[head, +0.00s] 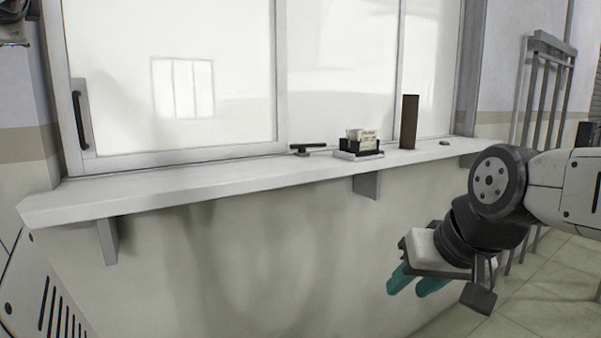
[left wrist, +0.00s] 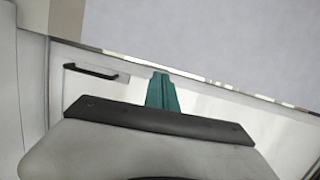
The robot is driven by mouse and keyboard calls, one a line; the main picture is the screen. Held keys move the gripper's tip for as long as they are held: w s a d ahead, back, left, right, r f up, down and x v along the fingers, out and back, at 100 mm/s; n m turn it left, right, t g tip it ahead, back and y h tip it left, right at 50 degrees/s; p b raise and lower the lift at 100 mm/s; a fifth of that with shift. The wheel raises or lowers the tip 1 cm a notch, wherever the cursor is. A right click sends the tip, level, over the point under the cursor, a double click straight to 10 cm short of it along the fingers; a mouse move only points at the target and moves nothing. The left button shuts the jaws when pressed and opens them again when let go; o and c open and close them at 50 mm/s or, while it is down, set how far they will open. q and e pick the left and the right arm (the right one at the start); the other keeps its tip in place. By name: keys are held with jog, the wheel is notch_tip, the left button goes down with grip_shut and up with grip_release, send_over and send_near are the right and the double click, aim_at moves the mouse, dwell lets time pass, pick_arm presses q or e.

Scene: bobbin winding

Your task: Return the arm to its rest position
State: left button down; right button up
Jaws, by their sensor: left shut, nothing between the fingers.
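My right arm comes in from the right in the head view. Its gripper (head: 408,291) hangs below the window ledge, in front of the wall, with two teal fingers pointing down and left. The fingers stand apart with a gap and nothing shows between them. My left gripper (left wrist: 161,78) shows in the left wrist view with its teal fingers together and nothing held. Behind it are a pale window frame and a dark handle. In the head view only a dark piece at the top left corner may belong to my left arm.
A white ledge (head: 200,187) runs below a sliding window with a dark handle (head: 80,120). On it stand a small black box of cards (head: 360,142), a brown upright block (head: 409,122) and a small black item (head: 314,148). A grey metal rack (head: 545,85) stands at right.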

pick_arm(q)
jog(key=w+d+f+n+g+h, duration=0.1)
jog(key=w+d+f+n+h, duration=0.3)
jog(key=d+f, duration=0.75)
jog(key=w+d+f+h, duration=0.2)
jog(key=d+f+h, duration=0.4)
jog(key=d+f, duration=0.55)
jog(key=s+d+f+n+g+h, duration=0.1)
jog(key=s+d+f+g+h, duration=0.1)
jog(key=s+d+f, duration=0.4)
jog(key=s+d+f+n+g+h, duration=0.2)
jog(key=s+d+f, duration=0.3)
jog(key=d+f, duration=0.7)
jog(key=shift+s+d+f+g+h, duration=0.2)
jog(key=shift+s+f+g+h, duration=0.2)
jog(key=shift+f+h, duration=0.45)
